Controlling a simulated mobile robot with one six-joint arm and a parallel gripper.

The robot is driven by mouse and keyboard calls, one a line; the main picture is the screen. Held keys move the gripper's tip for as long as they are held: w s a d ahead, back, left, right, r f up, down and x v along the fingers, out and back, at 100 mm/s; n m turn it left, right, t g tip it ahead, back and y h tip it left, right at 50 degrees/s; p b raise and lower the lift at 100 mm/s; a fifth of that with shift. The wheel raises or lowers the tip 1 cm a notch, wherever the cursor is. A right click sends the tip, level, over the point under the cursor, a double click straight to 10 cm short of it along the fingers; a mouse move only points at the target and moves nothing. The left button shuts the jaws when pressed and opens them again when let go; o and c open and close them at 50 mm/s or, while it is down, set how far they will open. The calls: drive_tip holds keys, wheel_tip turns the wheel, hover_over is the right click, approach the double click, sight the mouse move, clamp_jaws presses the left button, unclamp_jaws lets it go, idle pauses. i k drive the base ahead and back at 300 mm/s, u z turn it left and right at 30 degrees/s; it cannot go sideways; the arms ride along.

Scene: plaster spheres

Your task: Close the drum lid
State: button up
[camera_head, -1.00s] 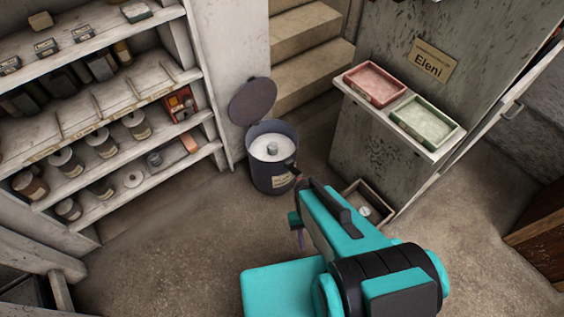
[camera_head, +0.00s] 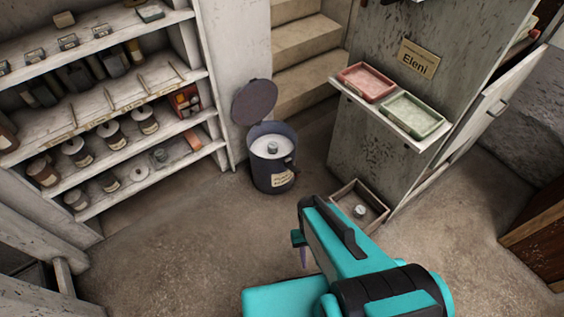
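The dark grey drum (camera_head: 272,176) stands on the floor in the middle of the view, between the shelves and the stairs. Its round lid (camera_head: 255,102) is open and stands tilted up at the drum's back left rim. White material (camera_head: 261,147) with a small grey knob-like object (camera_head: 272,147) shows inside. A pale label is on the drum's front. My teal and black arm reaches in from the bottom right, nearer than the drum and apart from it. The gripper's fingers are mostly hidden behind the arm, and whether they are open does not show.
A shelf unit (camera_head: 117,179) with jars and boxes stands at the left. At the right, a cabinet carries a red tray (camera_head: 367,82) and a green tray (camera_head: 413,115). An open wooden box (camera_head: 345,199) lies on the floor by the cabinet. The floor before the drum is clear.

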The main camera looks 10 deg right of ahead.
sight(256, 100)
drive_tip(key=k, duration=0.3)
drive_tip(key=u, duration=0.15)
drive_tip(key=i, duration=0.9)
drive_tip(key=u, duration=4.25)
drive_tip(key=i, duration=0.1)
drive_tip(key=z, duration=2.7)
